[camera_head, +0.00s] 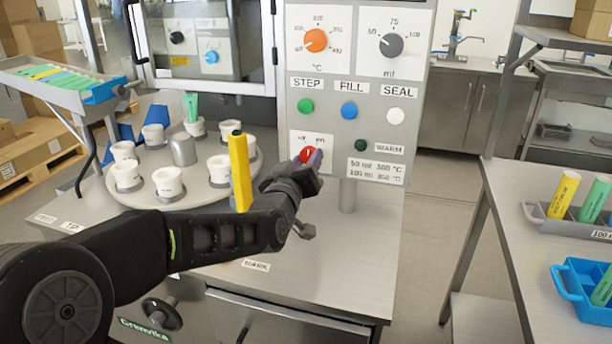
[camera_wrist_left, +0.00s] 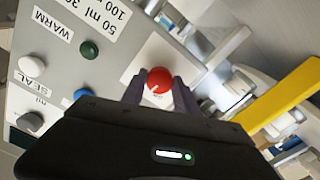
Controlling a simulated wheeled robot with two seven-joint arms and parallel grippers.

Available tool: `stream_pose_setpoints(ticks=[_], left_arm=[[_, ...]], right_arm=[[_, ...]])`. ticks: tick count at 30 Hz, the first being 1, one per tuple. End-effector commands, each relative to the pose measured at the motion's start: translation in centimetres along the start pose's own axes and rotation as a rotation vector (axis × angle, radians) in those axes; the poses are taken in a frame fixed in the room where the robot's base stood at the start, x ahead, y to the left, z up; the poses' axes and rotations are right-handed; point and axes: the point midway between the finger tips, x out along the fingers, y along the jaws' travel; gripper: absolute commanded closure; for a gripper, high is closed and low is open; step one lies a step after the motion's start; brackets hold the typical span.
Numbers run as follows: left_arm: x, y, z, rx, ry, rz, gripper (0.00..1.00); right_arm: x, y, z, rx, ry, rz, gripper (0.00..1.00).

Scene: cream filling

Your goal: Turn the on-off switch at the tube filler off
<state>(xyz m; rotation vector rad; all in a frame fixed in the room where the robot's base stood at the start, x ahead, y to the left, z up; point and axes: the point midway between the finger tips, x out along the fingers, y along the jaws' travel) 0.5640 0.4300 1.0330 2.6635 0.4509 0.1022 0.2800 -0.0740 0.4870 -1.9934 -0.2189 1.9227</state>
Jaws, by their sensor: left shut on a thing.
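The on-off switch is a red round knob (camera_head: 306,154) on a white label plate (camera_head: 325,142) low on the tube filler's grey panel (camera_head: 292,178). It also shows in the left wrist view (camera_wrist_left: 159,80), with a small white mark on its face. My left gripper (camera_head: 311,160) is at the knob, with one dark finger on each side of it in the wrist view (camera_wrist_left: 160,90). The fingers are shut on the knob. The gripper hides part of the knob and plate in the head view. My right gripper is not in view.
A yellow upright bar (camera_head: 240,172) stands close beside my left forearm. Behind it is a round turntable (camera_head: 205,190) with several white cups. Green, blue and white buttons (camera_head: 349,110) sit above the switch. A side table (camera_head: 545,250) with trays of tubes stands at right.

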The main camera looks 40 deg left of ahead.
Motion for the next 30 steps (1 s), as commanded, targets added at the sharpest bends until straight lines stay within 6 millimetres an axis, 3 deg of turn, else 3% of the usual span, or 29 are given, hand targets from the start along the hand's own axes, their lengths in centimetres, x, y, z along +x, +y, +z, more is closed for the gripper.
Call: stream_pose_setpoints(ticks=[1, 12, 21, 30], left_arm=[[0.0, -0.2, 0.6, -0.045, 0.004, 0.004, 1.0], [0.0, -0.1, 0.4, -0.384, 0.002, 0.003, 1.0], [0.0, 0.1, 0.2, -0.563, 0.0, 0.001, 1.0], [0.0, 0.1, 0.0, -0.619, 0.0, 0.0, 1.0]], right_arm=[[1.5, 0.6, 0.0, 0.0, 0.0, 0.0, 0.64], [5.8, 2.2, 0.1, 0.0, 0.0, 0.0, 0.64], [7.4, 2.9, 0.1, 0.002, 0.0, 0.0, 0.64], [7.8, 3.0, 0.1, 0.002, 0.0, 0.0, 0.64]])
